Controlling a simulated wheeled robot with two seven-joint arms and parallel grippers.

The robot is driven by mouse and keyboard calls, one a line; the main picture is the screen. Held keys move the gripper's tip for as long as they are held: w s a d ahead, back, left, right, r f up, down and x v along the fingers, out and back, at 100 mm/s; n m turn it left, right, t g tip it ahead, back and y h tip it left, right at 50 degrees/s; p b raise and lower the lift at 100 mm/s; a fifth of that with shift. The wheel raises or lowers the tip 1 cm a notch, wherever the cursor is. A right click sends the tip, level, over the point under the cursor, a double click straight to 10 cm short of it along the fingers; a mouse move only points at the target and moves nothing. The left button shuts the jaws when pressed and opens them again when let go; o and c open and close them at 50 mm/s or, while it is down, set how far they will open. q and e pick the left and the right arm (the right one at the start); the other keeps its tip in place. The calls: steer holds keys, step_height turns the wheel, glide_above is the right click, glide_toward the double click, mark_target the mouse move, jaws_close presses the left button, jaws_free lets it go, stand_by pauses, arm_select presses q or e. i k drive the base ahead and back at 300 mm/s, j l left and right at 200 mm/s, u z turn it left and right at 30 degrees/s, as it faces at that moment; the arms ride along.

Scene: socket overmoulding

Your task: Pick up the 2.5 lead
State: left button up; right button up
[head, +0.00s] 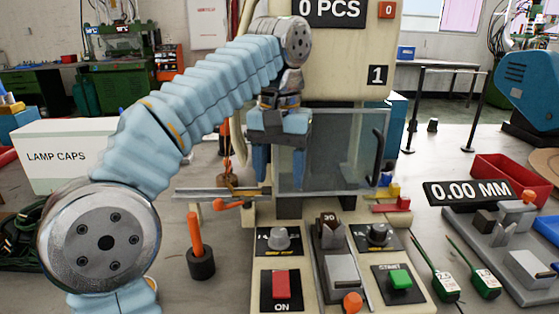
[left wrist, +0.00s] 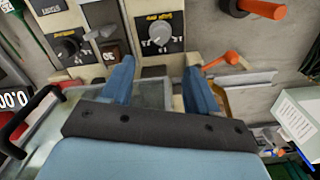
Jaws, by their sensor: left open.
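Two green leads with thin green wires lie on the right of the bench in the head view. The left lead (head: 446,284) has a white label that seems to read 2.5. The right lead (head: 486,281) also has a label, too small to read surely. My left gripper (head: 279,168) hangs in front of the machine, well to the left of both leads. Its blue fingers are apart and empty, and they show in the left wrist view (left wrist: 157,70) above the machine's knobs. My right gripper is not in view.
The machine's clear guard (head: 340,150) stands just right of my left gripper. Below are a red ON switch (head: 281,285) and a green START button (head: 399,279). A grey gauge fixture (head: 497,240) and red bin (head: 500,175) stand right. A LAMP CAPS box (head: 66,155) stands left.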

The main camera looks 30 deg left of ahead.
mark_target(444, 285)
steer(key=k, duration=1.5)
